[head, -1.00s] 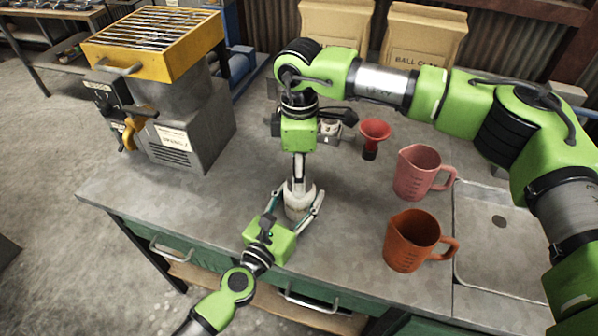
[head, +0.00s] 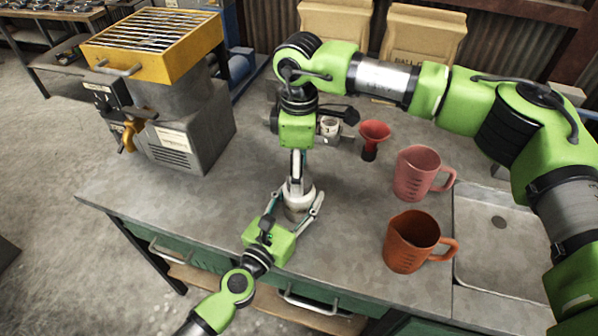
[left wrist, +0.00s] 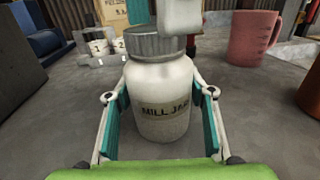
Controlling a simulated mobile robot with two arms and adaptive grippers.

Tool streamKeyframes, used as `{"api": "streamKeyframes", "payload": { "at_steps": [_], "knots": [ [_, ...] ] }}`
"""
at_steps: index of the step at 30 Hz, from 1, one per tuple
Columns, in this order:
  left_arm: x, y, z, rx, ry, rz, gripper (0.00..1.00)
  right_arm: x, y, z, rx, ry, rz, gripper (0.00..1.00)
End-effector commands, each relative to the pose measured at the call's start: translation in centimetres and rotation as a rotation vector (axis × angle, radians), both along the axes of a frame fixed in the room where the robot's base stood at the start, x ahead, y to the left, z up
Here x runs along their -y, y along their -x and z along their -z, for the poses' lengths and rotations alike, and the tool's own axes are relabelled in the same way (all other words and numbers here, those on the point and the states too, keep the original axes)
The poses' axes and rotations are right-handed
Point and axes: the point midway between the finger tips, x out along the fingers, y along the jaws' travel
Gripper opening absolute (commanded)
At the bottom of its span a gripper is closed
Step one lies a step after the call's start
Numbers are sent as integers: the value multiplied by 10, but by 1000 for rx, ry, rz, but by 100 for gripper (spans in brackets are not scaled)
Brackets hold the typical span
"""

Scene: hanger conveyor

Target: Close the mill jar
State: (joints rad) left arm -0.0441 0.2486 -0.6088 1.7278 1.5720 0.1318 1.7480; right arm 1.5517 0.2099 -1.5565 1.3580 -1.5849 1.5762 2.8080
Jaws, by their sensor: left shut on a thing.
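The white mill jar (head: 297,210) stands upright near the bench's front edge; its label faces me in the left wrist view (left wrist: 165,118). My left gripper (head: 298,196) is shut on the jar, one finger on each side of its body. A grey ribbed lid (left wrist: 155,44) sits on the jar's mouth and looks level. My right gripper (head: 296,182) points straight down over the jar; a white part of it (left wrist: 178,17) is at the lid's top. Its fingers are seen mostly edge-on, so their opening is unclear.
A red funnel (head: 371,140), a pink measuring jug (head: 415,175) and an orange jug (head: 410,240) stand to the right on the bench (head: 345,225). A sink (head: 497,245) lies beyond them. A grey machine with a yellow grate top (head: 150,45) stands at the left.

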Motion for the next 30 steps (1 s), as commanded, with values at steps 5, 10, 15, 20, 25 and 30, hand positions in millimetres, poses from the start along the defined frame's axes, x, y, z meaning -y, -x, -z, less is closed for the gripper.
{"api": "streamKeyframes", "payload": {
  "at_steps": [5,10,15,20,25,30],
  "knots": [
    [0,1,2,-3,-1,2,0,0,0,-26,2,-1,-1,56],
    [0,1,2,-4,0,2,0,0,0,-34,0,0,-1,56],
    [1,1,2,-4,0,2,0,0,0,-34,0,0,-1,53],
    [1,1,2,-4,0,2,0,0,0,-34,0,0,-46,53],
    [1,1,1,-4,0,2,0,0,0,-36,1,-2,-260,53],
    [1,1,1,-3,1,2,0,0,1,-39,2,-3,-592,53]
  ]
}}
